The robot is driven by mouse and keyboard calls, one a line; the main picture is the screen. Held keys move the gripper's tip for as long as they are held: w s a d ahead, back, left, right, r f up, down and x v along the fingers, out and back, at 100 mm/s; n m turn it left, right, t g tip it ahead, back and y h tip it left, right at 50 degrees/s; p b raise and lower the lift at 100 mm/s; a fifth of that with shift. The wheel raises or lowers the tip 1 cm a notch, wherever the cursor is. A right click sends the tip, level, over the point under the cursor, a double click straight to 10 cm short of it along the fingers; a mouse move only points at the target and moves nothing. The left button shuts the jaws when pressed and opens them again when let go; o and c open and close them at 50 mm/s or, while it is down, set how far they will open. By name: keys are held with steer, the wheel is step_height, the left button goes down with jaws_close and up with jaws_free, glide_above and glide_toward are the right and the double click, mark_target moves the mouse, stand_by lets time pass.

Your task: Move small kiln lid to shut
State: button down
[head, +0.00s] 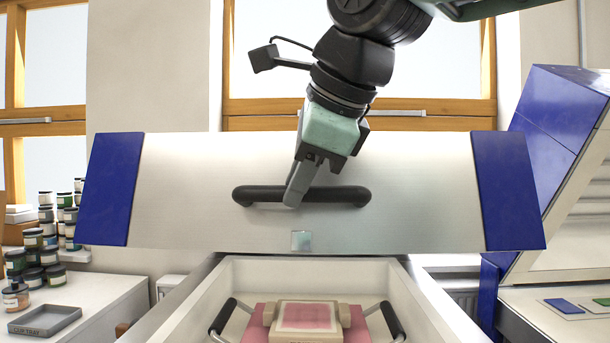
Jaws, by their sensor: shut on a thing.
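The small kiln lid (400,175) is a pale metal panel with blue ends. It is raised and tilted above the kiln body (240,290), whose open top shows below it. A dark bar handle (345,196) runs across the lid's front. My gripper (298,190) comes down from above and is shut on this handle left of its middle. The fingers hide part of the bar. Inside the kiln lies a pink and cream piece (306,316) with a dark handle at each side.
At left, a white counter carries stacked jars (42,245) and a grey tray (45,320). At right stands another blue and pale kiln with its lid raised (560,140), beside a surface with small coloured sheets (565,306). Windows are behind.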

steer(key=shift+s+f+b, duration=0.35)
steer(key=shift+f, duration=0.3)
steer(key=c, duration=1.3)
jaws_free()
steer(key=p+v, duration=0.1)
steer(key=v, duration=1.6)
steer(key=shift+d+r+p, duration=0.15)
steer(key=shift+d+p, duration=0.05)
steer(key=shift+p, duration=0.15)
